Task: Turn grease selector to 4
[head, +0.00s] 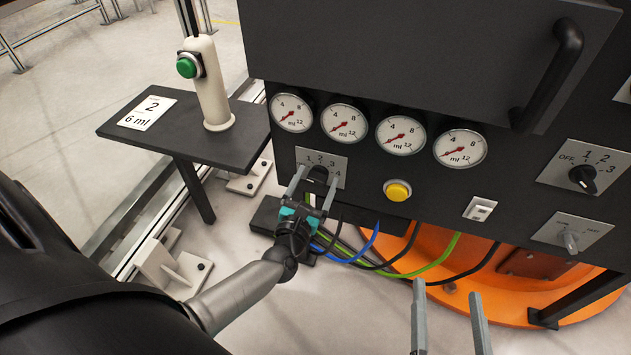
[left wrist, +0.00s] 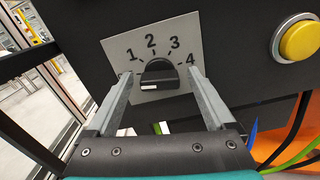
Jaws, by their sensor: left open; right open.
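The grease selector is a black knob (head: 318,173) on a light plate numbered 1 to 4, low on the dark panel under the gauges. My right gripper (head: 447,291) is open and empty at the lower right, away from the panel.
Several ml gauges (head: 401,136) line the panel above. A yellow button (head: 397,190) is right of the selector. Another selector (head: 583,179) and a switch (head: 571,239) are farther right. A side table (head: 190,143) bears a card (head: 147,113) reading "2, 6 ml". Cables (head: 400,262) hang below.

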